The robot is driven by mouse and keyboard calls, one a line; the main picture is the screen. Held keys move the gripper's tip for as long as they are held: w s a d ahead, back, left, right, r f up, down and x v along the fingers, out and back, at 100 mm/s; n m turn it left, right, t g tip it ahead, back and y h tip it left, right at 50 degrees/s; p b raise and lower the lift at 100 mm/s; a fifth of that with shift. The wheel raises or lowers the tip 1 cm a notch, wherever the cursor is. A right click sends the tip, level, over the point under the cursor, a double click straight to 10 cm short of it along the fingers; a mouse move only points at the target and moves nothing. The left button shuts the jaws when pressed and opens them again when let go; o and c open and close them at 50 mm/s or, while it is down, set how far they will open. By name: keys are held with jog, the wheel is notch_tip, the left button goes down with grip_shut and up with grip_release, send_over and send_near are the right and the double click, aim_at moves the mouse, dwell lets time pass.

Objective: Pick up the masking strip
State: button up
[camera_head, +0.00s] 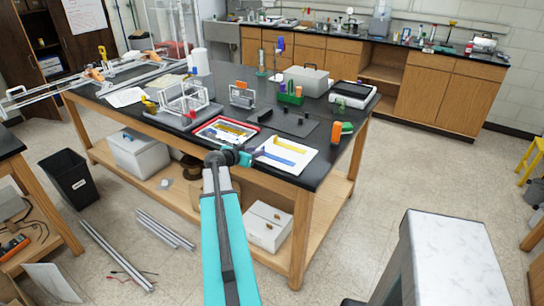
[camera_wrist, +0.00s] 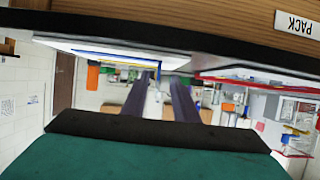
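A white tray (camera_head: 287,168) lies at the table's front right corner with a flat blue strip (camera_head: 279,158) and a yellow strip (camera_head: 289,141) in it. The blue one looks most like the masking strip, but I cannot tell for sure. My gripper (camera_head: 246,158) is at the tray's left edge, close to the blue strip's left end. In the wrist view my gripper (camera_wrist: 161,76) shows two dark fingers apart, with nothing clearly held between them. That view is upside down and shows the white tray (camera_wrist: 110,50) edge-on, with a thin blue line (camera_wrist: 130,56) along it.
A red-rimmed tray (camera_head: 226,131) with yellow pieces sits left of the white tray. An orange-and-green tool (camera_head: 341,131) stands at the right table edge. A dark mat (camera_head: 283,120) lies behind. The black table edge (camera_wrist: 210,52) runs close by my gripper.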

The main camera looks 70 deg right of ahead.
jog(key=shift+p+x, duration=0.5)
jog(key=shift+x, duration=0.95)
grip_shut()
